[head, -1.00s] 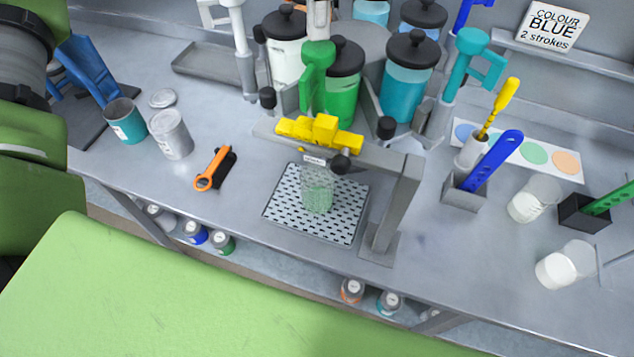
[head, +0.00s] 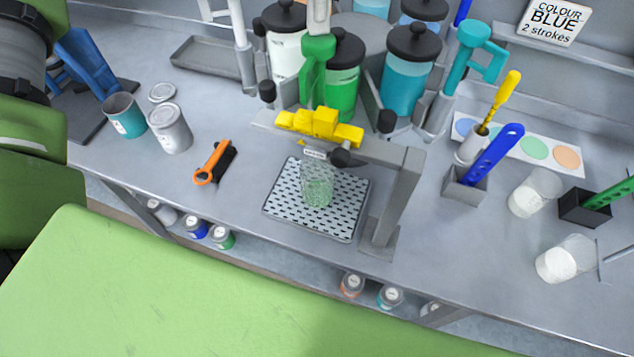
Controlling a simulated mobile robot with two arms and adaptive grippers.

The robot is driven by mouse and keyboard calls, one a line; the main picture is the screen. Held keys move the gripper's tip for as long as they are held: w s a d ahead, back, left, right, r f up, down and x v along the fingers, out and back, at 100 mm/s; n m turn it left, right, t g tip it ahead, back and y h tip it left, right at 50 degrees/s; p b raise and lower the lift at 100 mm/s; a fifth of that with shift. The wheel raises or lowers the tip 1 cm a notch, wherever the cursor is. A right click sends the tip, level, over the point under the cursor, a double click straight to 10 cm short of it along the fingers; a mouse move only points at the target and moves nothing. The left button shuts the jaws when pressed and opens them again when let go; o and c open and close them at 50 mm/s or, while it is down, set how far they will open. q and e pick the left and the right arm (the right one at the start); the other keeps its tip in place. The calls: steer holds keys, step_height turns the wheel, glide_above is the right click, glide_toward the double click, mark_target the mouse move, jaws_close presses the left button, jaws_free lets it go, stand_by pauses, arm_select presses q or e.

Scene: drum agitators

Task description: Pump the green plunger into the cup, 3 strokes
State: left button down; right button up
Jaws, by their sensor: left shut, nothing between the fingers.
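The green plunger (head: 318,62) stands in front of the green drum (head: 342,88), behind a grey bar. A clear cup (head: 318,185) stands upright on the perforated tray (head: 281,203), below the yellow nozzle block (head: 322,124). Green shows in the lower part of the cup. My left gripper (head: 318,14) shows only as light fingertips at the top edge. They are shut and empty, right above the top of the green plunger and seem to touch it. The rest of that gripper is cut off. My right gripper is out of view.
White (head: 238,40) and teal (head: 472,50) plungers flank the green one. A grey post (head: 396,205) stands right of the tray. The bench left of the tray is mostly clear.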

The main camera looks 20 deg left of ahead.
mark_target(318, 38)
arm_select(q)
steer(key=shift+f+b, duration=1.45)
steer(key=shift+f, duration=0.65)
steer(key=shift+r, duration=0.2)
step_height(318, 38, up, 5)
steer(key=p, duration=0.5)
steer(key=shift+f+b, duration=0.3)
steer(key=shift+f, duration=0.05)
